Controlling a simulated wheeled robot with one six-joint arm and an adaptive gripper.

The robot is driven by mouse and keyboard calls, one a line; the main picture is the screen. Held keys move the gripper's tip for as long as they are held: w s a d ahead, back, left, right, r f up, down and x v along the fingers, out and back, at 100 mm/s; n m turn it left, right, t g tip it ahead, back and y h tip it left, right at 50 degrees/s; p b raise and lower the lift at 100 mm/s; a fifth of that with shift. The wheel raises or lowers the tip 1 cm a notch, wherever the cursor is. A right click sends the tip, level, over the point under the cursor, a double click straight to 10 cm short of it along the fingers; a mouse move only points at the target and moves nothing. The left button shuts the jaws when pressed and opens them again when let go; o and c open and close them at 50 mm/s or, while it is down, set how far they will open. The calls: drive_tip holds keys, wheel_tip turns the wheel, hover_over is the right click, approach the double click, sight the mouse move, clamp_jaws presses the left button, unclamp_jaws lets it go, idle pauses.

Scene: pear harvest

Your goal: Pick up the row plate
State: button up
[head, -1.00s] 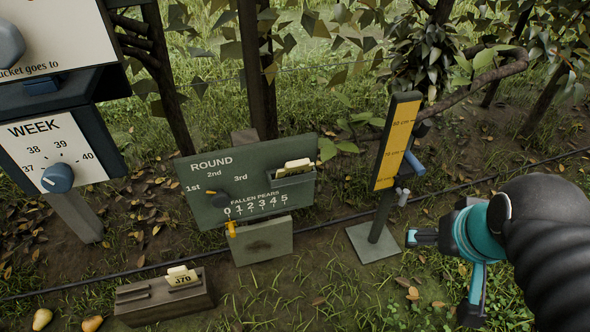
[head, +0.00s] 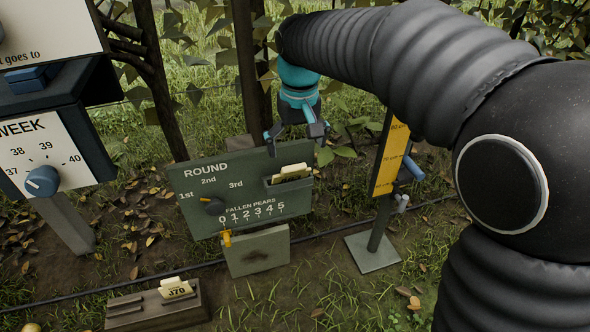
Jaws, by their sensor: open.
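A cream plate (head: 291,172) stands in a small grey-green holder (head: 289,183) at the upper right of the green board; any lettering on it is unreadable. A second cream plate (head: 176,287), with writing like "J70", stands in a slotted block (head: 128,313) on the ground at the lower left. I cannot tell for certain which one is the row plate. My teal and dark gripper (head: 296,140) is open and empty. It points down over the board's top edge, just above the plate in the holder, and appears apart from it.
The green board (head: 200,177) has a round dial and a fallen-pears scale with an orange slider (head: 227,238). A yellow height gauge (head: 388,155) stands right of it. A WEEK dial post (head: 48,160) stands left. Tree trunks and branches are behind.

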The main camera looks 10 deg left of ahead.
sight(292, 172)
wheel_tip(292, 172, up, 5)
drive_tip(key=w+a, duration=0.1)
drive_tip(key=a, duration=0.1)
drive_tip(key=shift+g, duration=0.3)
wheel_tip(292, 172, down, 8)
drive_tip(key=shift+d+b, duration=0.15)
drive_tip(key=shift+b, duration=0.7)
drive_tip(key=f, duration=0.3)
drive_tip(key=s+f+b, duration=0.1)
drive_tip(key=shift+d+f, duration=0.15)
drive_tip(key=shift+d, duration=0.1)
drive_tip(key=shift+f, duration=0.55)
drive_tip(key=c, duration=0.9)
drive_tip(key=shift+r, duration=0.2)
